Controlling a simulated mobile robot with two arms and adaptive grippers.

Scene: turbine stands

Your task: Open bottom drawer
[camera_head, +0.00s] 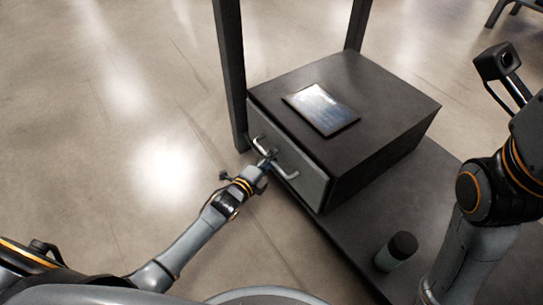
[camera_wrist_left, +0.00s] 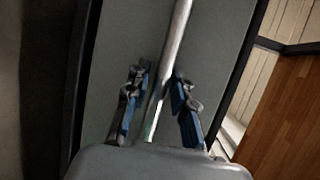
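A dark box-shaped cabinet (camera_head: 390,105) stands on the low platform of a stand. Its grey drawer front (camera_head: 306,163) faces left and looks shut. A metal bar handle (camera_head: 291,176) runs across this front. My left gripper (camera_head: 267,160) is at the handle, and its fingers partly hide the bar. In the left wrist view the handle (camera_wrist_left: 175,45) runs between the two blue-padded fingers of my left gripper (camera_wrist_left: 158,108). The fingers stand apart, with gaps beside the bar. My right arm shows at the right of the head view, but its fingers do not.
A tablet-like panel (camera_head: 321,108) lies on the cabinet top. A dark cylindrical container (camera_head: 396,252) stands on the platform (camera_head: 350,232) near my right arm. A dark post (camera_head: 231,75) rises beside the cabinet's left corner. The floor (camera_head: 110,130) left of the drawer is clear.

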